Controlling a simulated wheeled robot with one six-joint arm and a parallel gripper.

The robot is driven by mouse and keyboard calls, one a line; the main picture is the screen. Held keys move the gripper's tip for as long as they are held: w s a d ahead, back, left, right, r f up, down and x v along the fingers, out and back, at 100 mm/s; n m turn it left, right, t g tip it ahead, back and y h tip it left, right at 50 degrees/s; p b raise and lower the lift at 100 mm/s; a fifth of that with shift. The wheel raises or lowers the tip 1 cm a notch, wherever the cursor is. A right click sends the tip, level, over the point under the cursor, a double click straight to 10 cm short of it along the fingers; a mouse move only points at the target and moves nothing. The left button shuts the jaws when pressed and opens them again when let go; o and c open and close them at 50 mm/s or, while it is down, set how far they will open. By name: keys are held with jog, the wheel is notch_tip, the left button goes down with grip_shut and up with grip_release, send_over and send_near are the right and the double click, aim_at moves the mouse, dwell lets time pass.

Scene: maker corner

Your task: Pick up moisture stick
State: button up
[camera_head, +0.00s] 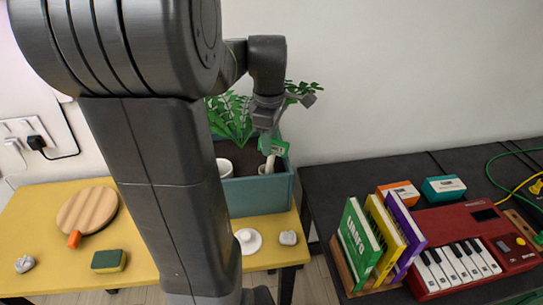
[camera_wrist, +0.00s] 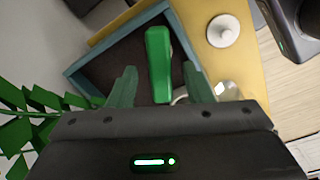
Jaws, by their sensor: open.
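The moisture stick appears to be the green upright piece (camera_wrist: 158,60) in the wrist view, standing over the dark soil of the teal planter (camera_head: 258,196). In the head view a green part (camera_head: 280,147) shows just below my gripper (camera_head: 267,128), partly hidden by it. In the wrist view my gripper (camera_wrist: 160,72) is open, with one finger on each side of the green piece. Gaps show between the fingers and the piece. Its lower end is hidden from view.
A leafy plant (camera_head: 232,118) grows beside my gripper. A white round lid-like piece (camera_head: 248,241) lies on the yellow table (camera_head: 165,290). Books (camera_head: 358,240) and a red keyboard (camera_head: 470,225) occupy the dark table.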

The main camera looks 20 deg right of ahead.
jog(key=shift+f, duration=1.4)
grip_shut()
notch_tip(320, 180, up, 10)
jog(key=shift+f+p, duration=0.1)
jog(key=shift+p, duration=0.2)
notch_tip(320, 180, up, 9)
jog(key=p, duration=0.7)
jog(key=shift+p, duration=0.35)
jog(key=shift+f, duration=0.15)
